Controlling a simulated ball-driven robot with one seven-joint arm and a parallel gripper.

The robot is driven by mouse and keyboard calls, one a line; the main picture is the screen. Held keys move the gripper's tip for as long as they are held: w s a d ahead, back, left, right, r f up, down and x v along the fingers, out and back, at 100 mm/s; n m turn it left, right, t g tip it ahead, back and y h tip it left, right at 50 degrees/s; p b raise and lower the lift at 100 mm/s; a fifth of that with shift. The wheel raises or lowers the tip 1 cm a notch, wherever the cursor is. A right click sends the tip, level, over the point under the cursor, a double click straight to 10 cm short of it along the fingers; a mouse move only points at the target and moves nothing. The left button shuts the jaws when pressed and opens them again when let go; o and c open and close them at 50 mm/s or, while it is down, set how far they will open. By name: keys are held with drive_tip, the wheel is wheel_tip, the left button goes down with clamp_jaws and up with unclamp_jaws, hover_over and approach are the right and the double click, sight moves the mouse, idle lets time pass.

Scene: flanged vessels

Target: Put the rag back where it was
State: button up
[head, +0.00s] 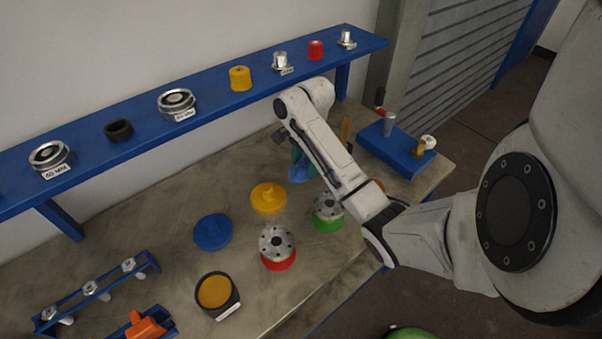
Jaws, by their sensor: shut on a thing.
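The rag (299,171) looks like a small crumpled blue cloth, seen just left of my forearm near the back of the bench. My gripper (295,153) is at the top of the rag and is shut on it. My forearm hides part of the gripper and the right side of the rag. I cannot tell whether the rag's lower edge touches the bench.
A blue shelf (215,97) with caps and flanged fittings runs along the wall behind. On the bench (165,220) stand yellow (268,198) and blue (213,232) lids, a red-based vessel (277,248), a green-based vessel (328,213), and a black cup (217,293). A blue block (396,152) is at right.

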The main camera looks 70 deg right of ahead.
sight(301, 164)
drive_tip(key=shift+w+d+f+b, duration=0.25)
drive_tip(key=shift+d+f+b, duration=0.1)
drive_tip(key=shift+f+b, duration=0.2)
drive_tip(key=shift+w+d+f+b, duration=0.3)
drive_tip(key=shift+f+b, duration=0.1)
drive_tip(key=shift+f, duration=0.15)
drive_tip(key=shift+w+d+f, duration=0.35)
drive_tip(key=shift+d+f, duration=0.15)
drive_tip(key=shift+f, duration=0.1)
drive_tip(key=shift+w+d+f, duration=0.1)
drive_tip(key=shift+f, duration=1.55)
drive_tip(key=shift+f, duration=0.1)
drive_tip(key=o, duration=1)
drive_tip(key=r+p, duration=0.1)
drive_tip(key=r, duration=0.3)
drive_tip(key=d+r+p, duration=0.1)
drive_tip(key=r+p, duration=0.1)
drive_tip(key=r, duration=0.2)
drive_tip(key=r+p, duration=0.1)
drive_tip(key=r, duration=0.3)
drive_tip(key=shift+s+d+r+p, duration=0.1)
drive_tip(key=shift+s+d+p, duration=0.05)
drive_tip(key=shift+s+p, duration=0.25)
